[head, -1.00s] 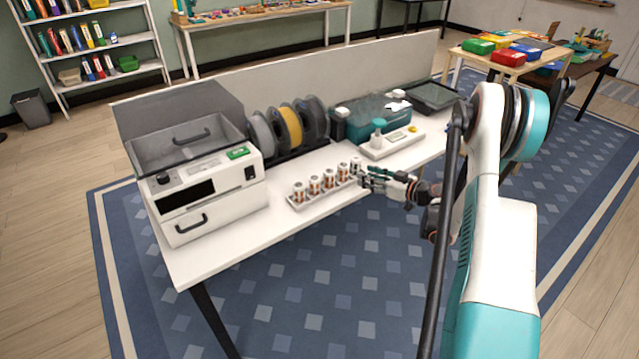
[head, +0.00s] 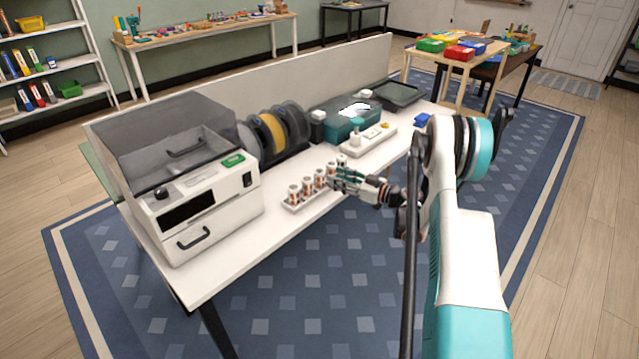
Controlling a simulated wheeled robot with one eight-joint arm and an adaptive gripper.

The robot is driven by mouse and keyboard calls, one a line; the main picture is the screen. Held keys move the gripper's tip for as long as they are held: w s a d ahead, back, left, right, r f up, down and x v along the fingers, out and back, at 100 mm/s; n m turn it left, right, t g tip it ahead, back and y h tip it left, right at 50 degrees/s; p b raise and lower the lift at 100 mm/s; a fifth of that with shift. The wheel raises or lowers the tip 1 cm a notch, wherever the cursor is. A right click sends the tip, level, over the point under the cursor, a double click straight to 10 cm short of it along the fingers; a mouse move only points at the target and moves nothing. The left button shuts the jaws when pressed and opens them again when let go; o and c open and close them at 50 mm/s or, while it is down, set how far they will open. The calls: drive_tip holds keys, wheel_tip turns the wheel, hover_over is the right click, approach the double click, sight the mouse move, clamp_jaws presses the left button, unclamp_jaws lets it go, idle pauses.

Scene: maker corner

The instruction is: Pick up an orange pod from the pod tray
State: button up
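The pod tray (head: 291,208) is a narrow pale tray near the front edge of the white workbench. It holds a row of several small upright pods (head: 294,194), pale with orange-brown bands. My gripper (head: 336,179) reaches in from the right, beside the right-hand end of the row. Its dark and teal fingers look spread apart, and I see nothing held between them. The fingers partly cover the pods at that end, so I cannot tell whether they touch one.
A white machine with a clear lid (head: 205,205) stands left of the tray. Filament spools (head: 270,132), a teal box (head: 345,122) and a white pad (head: 368,140) stand behind it. A low partition (head: 235,75) closes the back. The bench front left of the tray is bare.

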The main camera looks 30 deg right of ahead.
sight(324, 175)
drive_tip(key=shift+f+b+x, duration=0.2)
drive_tip(key=shift+b+x, duration=0.5)
drive_tip(key=shift+x, duration=0.8)
drive_tip(key=shift+f+b+x, duration=0.15)
drive_tip(key=shift+b+x, duration=0.5)
drive_tip(key=shift+x, duration=0.85)
drive_tip(key=shift+d, duration=0.1)
drive_tip(key=c, duration=0.7)
